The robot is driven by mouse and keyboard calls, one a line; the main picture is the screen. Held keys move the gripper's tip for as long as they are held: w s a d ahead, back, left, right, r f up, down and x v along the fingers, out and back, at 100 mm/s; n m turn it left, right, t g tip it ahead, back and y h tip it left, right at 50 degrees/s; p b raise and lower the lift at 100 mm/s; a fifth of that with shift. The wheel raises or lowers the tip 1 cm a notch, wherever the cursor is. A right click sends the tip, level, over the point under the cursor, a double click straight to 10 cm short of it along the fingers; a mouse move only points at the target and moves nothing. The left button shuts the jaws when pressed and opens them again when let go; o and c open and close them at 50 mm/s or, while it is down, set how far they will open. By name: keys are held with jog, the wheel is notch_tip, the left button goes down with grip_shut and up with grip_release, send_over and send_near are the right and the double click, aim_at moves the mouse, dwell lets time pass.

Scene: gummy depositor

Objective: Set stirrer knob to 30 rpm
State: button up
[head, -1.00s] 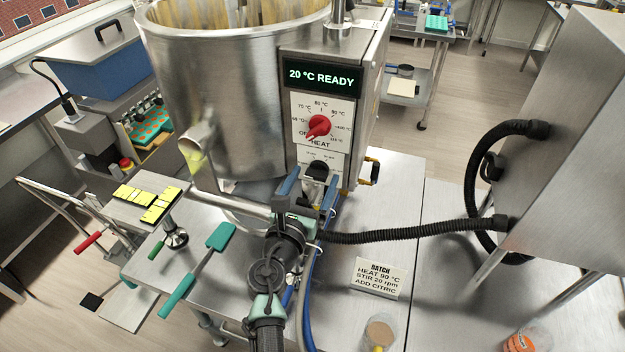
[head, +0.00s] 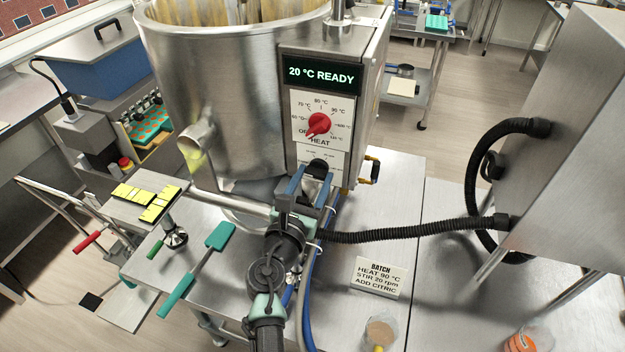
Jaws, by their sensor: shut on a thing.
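The black stirrer knob (head: 317,168) sits low on the kettle's control panel, below the HEAT dial. My gripper (head: 312,178) is shut on it, with its blue-edged fingers at either side. The gripper hides much of the stirrer scale, and the knob's setting cannot be read. The red heat knob (head: 318,124) is just above, its pointer toward the lower left near OFF. The display (head: 321,75) reads "20 °C READY".
The steel kettle (head: 225,90) stands behind my arm. A batch card (head: 381,277) reads "HEAT 90 °C, STIR 20 rpm, ADD CITRIC". A black hose (head: 400,232) crosses right of my gripper. A green spatula (head: 200,265) lies at left. A cup (head: 380,333) stands at the front.

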jog(key=m+b, duration=0.1)
jog(key=m, duration=0.1)
jog(key=m+b, duration=0.1)
jog(key=m, duration=0.1)
jog(key=m+b, duration=0.1)
jog(key=m, duration=0.1)
jog(key=shift+d+f+b, duration=0.15)
jog(key=shift+f+b, duration=0.1)
jog(key=shift+b, duration=0.1)
jog(key=m+b, duration=0.3)
jog(key=m, duration=0.1)
jog(key=shift+f+m, duration=0.1)
jog(key=shift+m, duration=0.2)
jog(key=shift+f+m+b, duration=0.15)
jog(key=shift+m+b, duration=5.3)
jog(key=shift+m, duration=0.65)
jog(key=shift+f+m+b, duration=0.15)
jog(key=shift+m+b, duration=5.3)
jog(key=shift+m, duration=0.65)
jog(key=o, duration=1.4)
jog(key=shift+r, duration=0.1)
jog(key=shift+c, duration=0.2)
